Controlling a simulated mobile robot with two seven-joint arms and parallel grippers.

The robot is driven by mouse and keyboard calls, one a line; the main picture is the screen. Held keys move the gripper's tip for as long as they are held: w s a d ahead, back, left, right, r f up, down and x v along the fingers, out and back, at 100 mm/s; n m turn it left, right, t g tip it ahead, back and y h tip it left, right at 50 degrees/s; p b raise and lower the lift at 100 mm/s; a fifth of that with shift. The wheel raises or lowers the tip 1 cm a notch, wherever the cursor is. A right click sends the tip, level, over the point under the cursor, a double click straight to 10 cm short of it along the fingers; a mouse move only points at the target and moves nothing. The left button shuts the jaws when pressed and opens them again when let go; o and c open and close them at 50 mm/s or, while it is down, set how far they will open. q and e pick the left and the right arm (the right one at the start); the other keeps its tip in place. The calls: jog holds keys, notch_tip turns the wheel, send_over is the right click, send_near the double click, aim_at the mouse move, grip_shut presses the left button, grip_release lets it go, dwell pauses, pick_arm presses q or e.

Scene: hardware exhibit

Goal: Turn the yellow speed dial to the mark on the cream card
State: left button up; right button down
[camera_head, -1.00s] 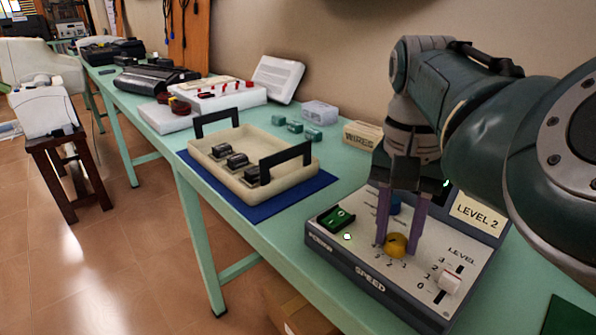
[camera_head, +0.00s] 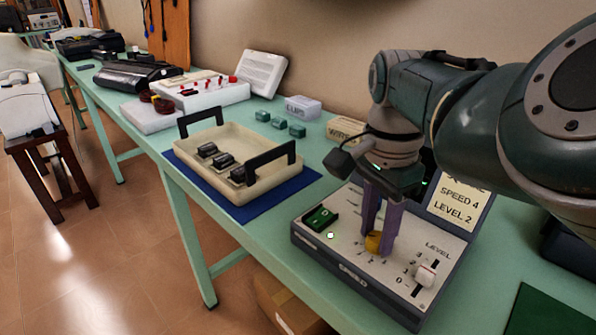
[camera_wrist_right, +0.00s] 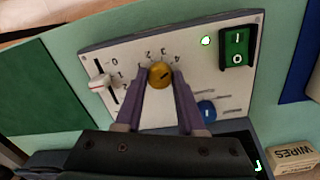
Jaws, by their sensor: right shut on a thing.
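The yellow speed dial (camera_head: 373,242) sits on the sloped top of the control box (camera_head: 345,262). In the right wrist view the dial (camera_wrist_right: 160,73) lies between the fingertips and bears a dark line; I cannot tell exactly which number it points to. My right gripper (camera_head: 377,234) reaches down from above and is shut on the dial, with a purple finger on either side; it also shows in the wrist view (camera_wrist_right: 161,78). The cream card (camera_head: 457,204) stands behind the box, reading "SPEED 4" and "LEVEL 2", its top partly hidden by my arm. My left gripper is not in view.
The box also has a white level slider (camera_head: 426,275), a green rocker switch (camera_head: 320,217) and a blue knob (camera_wrist_right: 206,109) close to the fingers. A cream tray (camera_head: 215,180) with black handles stands left on a blue mat.

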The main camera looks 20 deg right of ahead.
aim_at(374, 234)
dwell(0.3)
jog(key=c, duration=0.5)
grip_release()
jog(key=r+p, duration=0.1)
jog(key=r, duration=0.5)
jog(key=r+p, duration=0.1)
jog(key=r, duration=0.3)
jog(key=shift+w+p, duration=0.3)
jog(key=shift+p, duration=0.05)
